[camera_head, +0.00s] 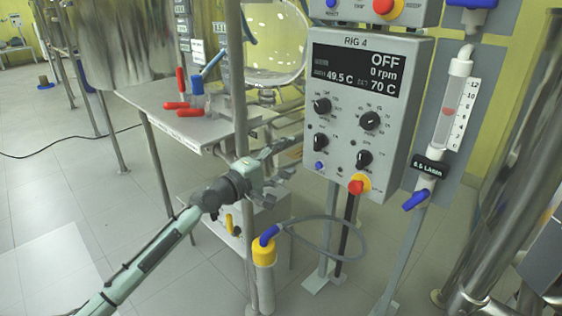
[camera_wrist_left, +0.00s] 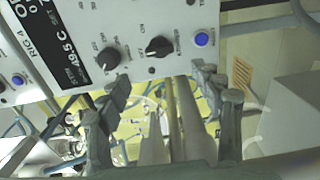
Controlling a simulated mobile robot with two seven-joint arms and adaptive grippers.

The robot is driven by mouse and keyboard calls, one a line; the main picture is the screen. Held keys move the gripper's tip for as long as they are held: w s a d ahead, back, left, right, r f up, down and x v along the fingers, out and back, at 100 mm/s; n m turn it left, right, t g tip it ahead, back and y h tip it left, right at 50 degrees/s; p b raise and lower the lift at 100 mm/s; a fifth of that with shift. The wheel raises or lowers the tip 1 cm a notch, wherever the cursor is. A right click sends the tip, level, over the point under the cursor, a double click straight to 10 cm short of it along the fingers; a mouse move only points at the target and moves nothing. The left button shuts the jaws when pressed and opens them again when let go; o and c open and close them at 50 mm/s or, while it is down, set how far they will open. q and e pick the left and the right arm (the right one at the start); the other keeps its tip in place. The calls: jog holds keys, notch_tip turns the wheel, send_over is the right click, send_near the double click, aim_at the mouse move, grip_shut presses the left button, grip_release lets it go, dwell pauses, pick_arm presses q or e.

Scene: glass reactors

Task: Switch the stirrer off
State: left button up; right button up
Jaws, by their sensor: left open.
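The RIG 4 control box (camera_head: 345,158) stands right of centre in the head view. Its display (camera_head: 357,71) reads OFF, 0 rpm, 49.5 C and 70 C. Below are several black knobs, among them a lower-left knob (camera_head: 320,141) and a lower-right knob (camera_head: 364,158). A blue button (camera_head: 319,165) sits at the lower left. My left gripper (camera_head: 284,158) is open and empty, left of the box's lower part and apart from the knobs. In the left wrist view, two knobs (camera_wrist_left: 108,58) and the blue button (camera_wrist_left: 201,39) lie beyond the open fingers (camera_wrist_left: 163,92). My right gripper is out of view.
A red stop button (camera_head: 357,186) on yellow is at the box's bottom edge. A flowmeter (camera_head: 452,105) with a blue valve handle (camera_head: 416,200) stands to its right. A metal shelf (camera_head: 180,118) with red-handled valves is at left. A looped hose (camera_head: 330,250) hangs below.

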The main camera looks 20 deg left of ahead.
pick_arm(q)
jog(key=shift+v, duration=1.2)
jog(key=s+d+f+m+g+y+p, duration=0.1)
jog(key=s+d+f+m+g, duration=0.25)
jog(key=s+f, duration=0.45)
jog(key=s+d+f+m+g+y+p, duration=0.1)
jog(key=s+d+f+m+g, duration=0.25)
jog(key=f, duration=0.75)
jog(key=s+a+f+m+g+y, duration=0.2)
jog(key=s+f+m, duration=0.1)
jog(key=s, duration=0.4)
jog(key=s+a+f+m+g+y, duration=0.1)
jog(key=s+a+f+m+g, duration=0.1)
jog(key=s+f, duration=0.3)
jog(key=s+a+f+m+g+y+p, duration=0.1)
jog(key=s+f, duration=0.4)
jog(key=s, duration=0.6)
jog(key=a+m+g+y, duration=0.1)
jog(key=m+g, duration=0.1)
jog(key=shift+a+m+y, duration=0.25)
jog(key=shift+m+y, duration=0.05)
jog(key=shift+m, duration=0.1)
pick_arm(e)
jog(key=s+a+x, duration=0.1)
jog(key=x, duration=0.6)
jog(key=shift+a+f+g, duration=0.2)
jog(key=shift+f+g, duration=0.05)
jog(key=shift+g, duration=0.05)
